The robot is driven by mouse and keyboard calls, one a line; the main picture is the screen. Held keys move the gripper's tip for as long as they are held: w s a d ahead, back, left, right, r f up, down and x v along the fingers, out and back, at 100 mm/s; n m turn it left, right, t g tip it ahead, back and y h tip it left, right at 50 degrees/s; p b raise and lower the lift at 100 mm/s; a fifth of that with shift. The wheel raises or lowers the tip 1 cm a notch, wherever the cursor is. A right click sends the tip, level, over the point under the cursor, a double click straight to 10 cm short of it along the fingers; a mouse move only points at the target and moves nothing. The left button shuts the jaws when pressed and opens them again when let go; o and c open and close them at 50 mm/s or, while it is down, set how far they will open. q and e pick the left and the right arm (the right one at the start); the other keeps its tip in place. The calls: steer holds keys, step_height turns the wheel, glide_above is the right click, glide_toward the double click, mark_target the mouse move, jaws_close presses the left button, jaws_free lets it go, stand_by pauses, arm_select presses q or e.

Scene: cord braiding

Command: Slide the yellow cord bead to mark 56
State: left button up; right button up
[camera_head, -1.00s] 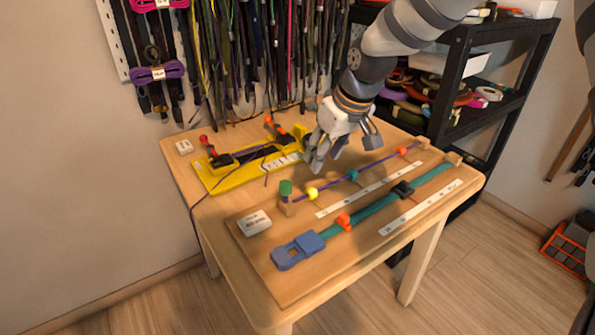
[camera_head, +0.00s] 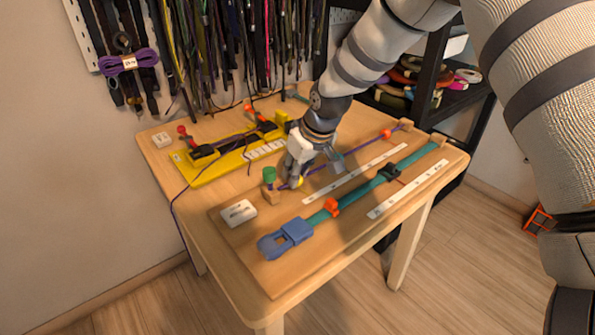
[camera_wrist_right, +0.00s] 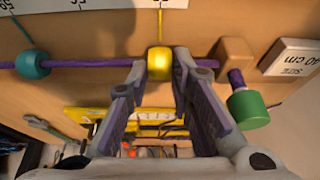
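The yellow bead (camera_wrist_right: 160,62) sits on the purple cord (camera_wrist_right: 95,64) in the right wrist view, with a thin yellow pointer running to the scale strip (camera_wrist_right: 100,4). My right gripper (camera_wrist_right: 161,68) is open, with one fingertip on each side of the bead and narrow gaps visible. In the head view my right gripper (camera_head: 296,184) is low over the near end of the cord, and the yellow bead (camera_head: 299,182) is mostly hidden behind it. The scale's numbers are upside down and partly cut off. My left gripper is not in view.
A teal bead (camera_wrist_right: 33,64) is farther along the cord, and an orange bead (camera_head: 386,133) is near its far end. A wooden block (camera_wrist_right: 237,58) with a green knob (camera_wrist_right: 248,109) stands close to the gripper. A teal strap (camera_head: 360,191) lies alongside.

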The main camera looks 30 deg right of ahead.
mark_target(314, 172)
jaws_close()
steer(key=d, duration=0.6)
steer(key=shift+w+d, duration=0.25)
steer(key=shift+d, duration=0.05)
steer(key=o, duration=0.7)
jaws_free()
steer(key=v, duration=1.2)
